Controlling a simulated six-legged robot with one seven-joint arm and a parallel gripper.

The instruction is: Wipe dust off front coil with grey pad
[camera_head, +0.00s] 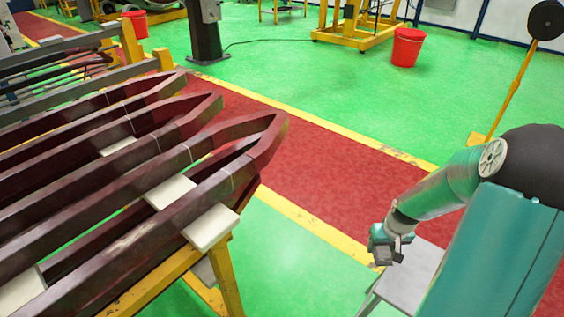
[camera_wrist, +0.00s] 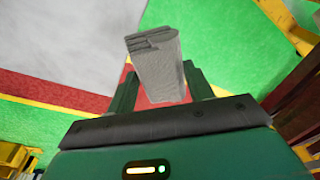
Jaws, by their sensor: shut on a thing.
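The front coil (camera_head: 205,200) is the nearest of several long dark red bars with pointed, bent ends, at the left in the head view. A paler, dusty-looking patch (camera_head: 128,240) shows on its side. My gripper (camera_head: 385,248) is at the lower right in the head view, well apart from the coil. It is shut on the grey pad (camera_wrist: 160,75), a light grey block between the two dark green fingers in the wrist view. In the head view the pad is small and hard to separate from the fingers.
White blocks (camera_head: 210,228) and a yellow stand (camera_head: 225,280) support the coils. A grey table (camera_head: 412,278) stands below my gripper. Red buckets (camera_head: 407,47) stand farther back.

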